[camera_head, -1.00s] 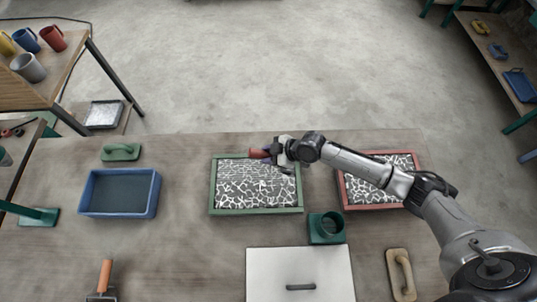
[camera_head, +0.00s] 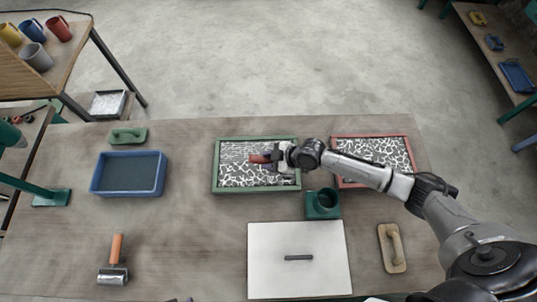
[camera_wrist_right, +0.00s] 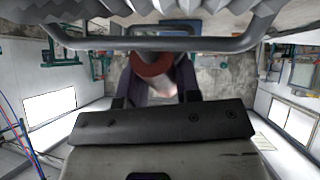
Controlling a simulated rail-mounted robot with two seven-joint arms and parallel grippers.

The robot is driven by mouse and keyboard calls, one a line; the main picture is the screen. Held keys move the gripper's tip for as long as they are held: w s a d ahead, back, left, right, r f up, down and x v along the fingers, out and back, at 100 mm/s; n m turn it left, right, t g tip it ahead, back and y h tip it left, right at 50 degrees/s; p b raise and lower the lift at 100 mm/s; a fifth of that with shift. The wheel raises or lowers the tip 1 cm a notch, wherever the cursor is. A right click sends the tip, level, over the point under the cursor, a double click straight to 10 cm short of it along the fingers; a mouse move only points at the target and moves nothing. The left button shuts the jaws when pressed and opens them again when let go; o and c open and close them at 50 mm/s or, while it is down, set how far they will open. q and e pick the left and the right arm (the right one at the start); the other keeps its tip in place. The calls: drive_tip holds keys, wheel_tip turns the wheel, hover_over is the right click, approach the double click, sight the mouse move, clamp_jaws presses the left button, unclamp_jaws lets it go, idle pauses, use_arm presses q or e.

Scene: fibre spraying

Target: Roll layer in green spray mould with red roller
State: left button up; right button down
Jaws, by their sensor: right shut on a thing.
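The green spray mould (camera_head: 216,178) lies on the table left of centre and holds a white layer with dark gaps (camera_head: 240,176). The layer looks denser along the far side and more open along the near side. My right gripper (camera_head: 279,158) is over the mould's right part, shut on the red roller. The roller's red handle (camera_head: 260,158) points left; it also shows between the fingers in the right wrist view (camera_wrist_right: 152,66). A grey metal frame crosses the top of that view. Whether the roller touches the layer is hard to tell. My left gripper is not in view.
A red mould (camera_head: 338,182) lies right, partly behind my arm. A blue tray (camera_head: 128,190), orange-handled roller (camera_head: 117,248) and wooden float (camera_head: 392,248) lie farther out.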

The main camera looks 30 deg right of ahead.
drive_tip(key=shift+w+d+f, duration=0.1)
drive_tip(key=shift+w+f, duration=0.15)
drive_tip(key=shift+f, duration=0.1)
drive_tip(key=shift+f+b, duration=0.35)
drive_tip(key=shift+b, duration=0.15)
wheel_tip(320, 180, down, 4)
drive_tip(key=b, duration=0.2)
drive_tip(key=shift+r+b, duration=0.2)
drive_tip(key=shift+b, duration=0.2)
drive_tip(key=shift+f+b, duration=0.85)
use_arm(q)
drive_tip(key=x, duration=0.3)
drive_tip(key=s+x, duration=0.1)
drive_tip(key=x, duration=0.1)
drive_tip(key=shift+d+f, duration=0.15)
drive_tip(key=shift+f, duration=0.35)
use_arm(e)
drive_tip(key=shift+f, duration=0.1)
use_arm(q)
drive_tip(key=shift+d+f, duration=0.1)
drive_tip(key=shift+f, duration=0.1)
use_arm(e)
drive_tip(key=shift+f, duration=0.2)
